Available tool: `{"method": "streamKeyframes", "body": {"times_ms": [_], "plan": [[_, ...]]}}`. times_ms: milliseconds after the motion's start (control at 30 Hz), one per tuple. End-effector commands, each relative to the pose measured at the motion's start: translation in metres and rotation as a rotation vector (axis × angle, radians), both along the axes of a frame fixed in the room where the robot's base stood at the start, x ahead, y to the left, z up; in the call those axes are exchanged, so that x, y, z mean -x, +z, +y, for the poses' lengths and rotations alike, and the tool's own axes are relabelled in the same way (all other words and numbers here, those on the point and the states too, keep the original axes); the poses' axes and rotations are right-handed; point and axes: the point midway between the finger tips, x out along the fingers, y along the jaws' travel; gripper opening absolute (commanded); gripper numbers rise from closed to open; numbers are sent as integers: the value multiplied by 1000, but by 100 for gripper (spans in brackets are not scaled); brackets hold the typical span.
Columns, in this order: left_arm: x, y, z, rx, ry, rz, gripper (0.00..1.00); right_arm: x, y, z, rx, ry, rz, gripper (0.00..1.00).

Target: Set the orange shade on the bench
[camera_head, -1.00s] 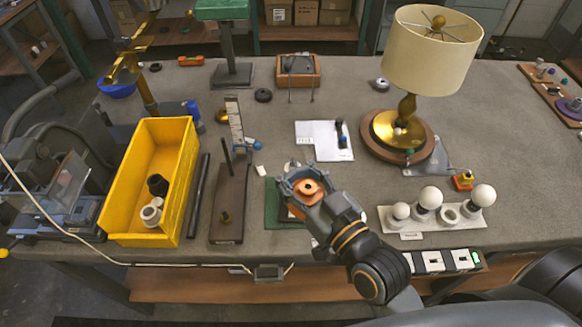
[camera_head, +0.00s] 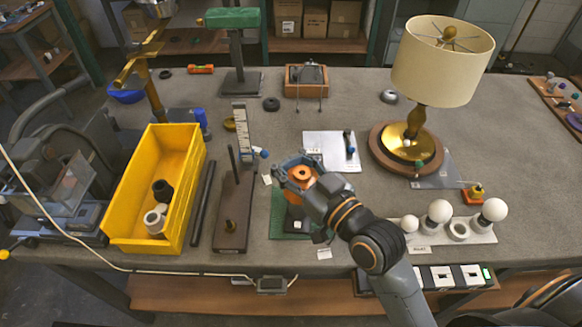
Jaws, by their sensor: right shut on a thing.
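The orange shade (camera_head: 302,176) is small and sits between the fingers of my right gripper (camera_head: 296,170), which is shut on it. My right arm reaches in from the bottom right. The shade is over the green mat (camera_head: 283,222) on the grey bench (camera_head: 330,92). A dark piece with a pale top lies on the mat just below the gripper. Whether the shade touches anything beneath it is hidden by the gripper. My left gripper is not in view.
A yellow bin (camera_head: 128,212) and a dark board with a rod (camera_head: 234,215) stand to the left. A cream-shaded lamp (camera_head: 440,62) stands back right. Bulbs in a white holder (camera_head: 455,232) are at right. A white sheet (camera_head: 325,143) lies behind the gripper.

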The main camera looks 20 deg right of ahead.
Motion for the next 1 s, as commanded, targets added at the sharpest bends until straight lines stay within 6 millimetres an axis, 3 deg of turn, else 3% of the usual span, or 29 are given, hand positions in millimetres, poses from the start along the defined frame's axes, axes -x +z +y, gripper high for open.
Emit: {"method": "streamKeyframes", "body": {"times_ms": [133,333,633,833,1000], "plan": [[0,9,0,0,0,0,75,-36,-13,-11,3,-2,0,0],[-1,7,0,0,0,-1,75,-61,-49,-19,2,0,0,0],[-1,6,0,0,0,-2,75,-72,-63,-21,-1,1,-2,0],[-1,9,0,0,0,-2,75,-81,-91,-25,2,-1,3,0],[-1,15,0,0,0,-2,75,-80,-100,-25,2,-1,2,0]]}}
